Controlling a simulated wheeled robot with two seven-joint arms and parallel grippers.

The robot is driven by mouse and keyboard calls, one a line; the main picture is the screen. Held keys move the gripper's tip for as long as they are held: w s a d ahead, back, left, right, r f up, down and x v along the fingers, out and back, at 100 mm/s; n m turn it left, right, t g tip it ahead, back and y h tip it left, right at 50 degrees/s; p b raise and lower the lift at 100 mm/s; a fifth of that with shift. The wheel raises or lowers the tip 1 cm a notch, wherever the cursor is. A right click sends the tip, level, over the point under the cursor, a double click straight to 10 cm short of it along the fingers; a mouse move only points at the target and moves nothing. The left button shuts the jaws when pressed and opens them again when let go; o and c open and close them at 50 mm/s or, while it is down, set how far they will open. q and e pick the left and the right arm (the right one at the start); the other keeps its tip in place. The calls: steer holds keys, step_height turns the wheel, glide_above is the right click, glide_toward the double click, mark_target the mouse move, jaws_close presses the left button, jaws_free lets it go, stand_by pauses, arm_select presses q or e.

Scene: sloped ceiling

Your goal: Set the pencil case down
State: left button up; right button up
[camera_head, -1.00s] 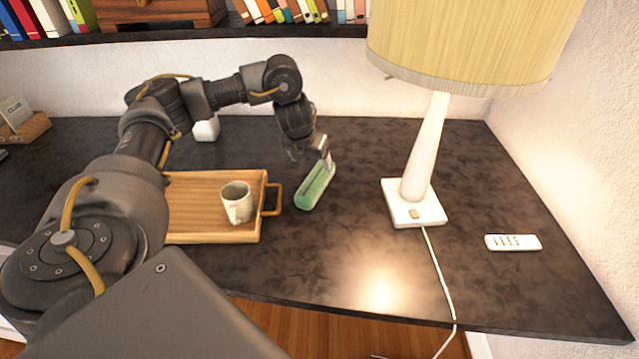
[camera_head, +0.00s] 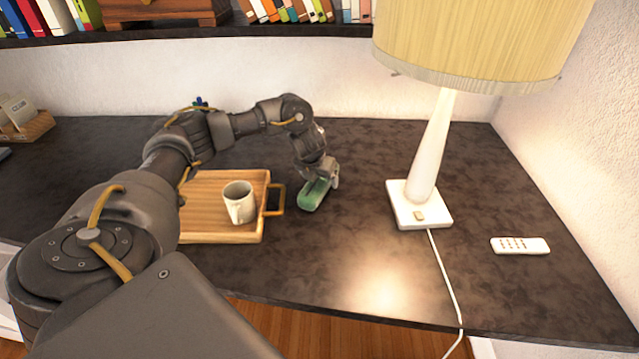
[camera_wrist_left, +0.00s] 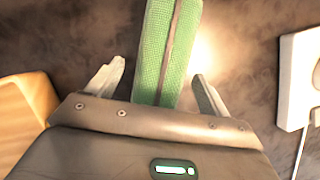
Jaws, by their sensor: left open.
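The green pencil case (camera_head: 313,196) lies on the dark desk between the wooden tray and the lamp. It also shows in the left wrist view (camera_wrist_left: 167,45), with a brown zip line along its top. My left gripper (camera_head: 322,182) is over its far end. In the left wrist view my left gripper (camera_wrist_left: 157,85) is open, with one finger on each side of the case and a gap on both sides. The gripper hides part of the case in the head view. My right gripper is not in view.
A wooden tray (camera_head: 222,237) with a white mug (camera_head: 239,202) stands left of the case. A lamp (camera_head: 427,160) with a white base and cord stands to the right. A white remote (camera_head: 520,246) lies further right. The desk in front of the case is clear.

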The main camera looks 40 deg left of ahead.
arm_select(q)
steer(key=shift+f, duration=0.1)
steer(key=c, duration=1.3)
steer(key=shift+o, duration=0.2)
steer(key=shift+w+r, duration=0.1)
steer(key=shift+r, duration=0.35)
step_height(320, 180, up, 2)
steer(key=shift+r+b, duration=0.15)
steer(key=shift+b, duration=0.35)
steer(key=s+d+r+p, duration=0.5)
steer(key=s+d+r, duration=0.4)
steer(key=d, duration=0.1)
steer(key=shift+s+d+r+p, duration=0.2)
steer(key=shift+s+r+p, duration=0.1)
steer(key=shift+s+r, duration=0.1)
